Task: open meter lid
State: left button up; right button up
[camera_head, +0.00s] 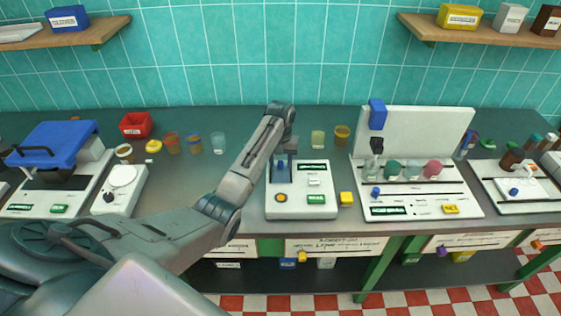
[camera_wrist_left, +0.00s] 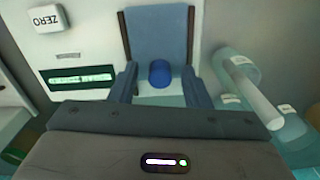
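The meter (camera_head: 318,208) is a white box on the counter with a dark display, a ZERO button and a green label. In the left wrist view the meter (camera_wrist_left: 95,25) appears upside down. A slate-blue panel with brown side edges, apparently the meter lid (camera_wrist_left: 158,32), lies on it, with a round blue knob (camera_wrist_left: 160,74) near its edge. My left gripper (camera_wrist_left: 161,90) is open, with one finger on each side of the knob and gaps between. In the head view my left gripper (camera_head: 281,158) is over the meter's back left part, hiding much of the lid. My right gripper is not in view.
A white station with a tall back panel (camera_head: 430,135) is to the right.

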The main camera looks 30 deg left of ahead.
aim_at(281, 162)
pick_arm(q)
jog(key=shift+r, duration=0.25)
notch_tip(281, 162, up, 8)
jog(key=b, duration=0.3)
jog(key=shift+f, duration=0.2)
notch_tip(281, 162, up, 3)
jog(key=p, duration=0.2)
jog(key=shift+f+p, duration=0.1)
jog(key=shift+p, duration=0.2)
jog(key=shift+f, duration=0.1)
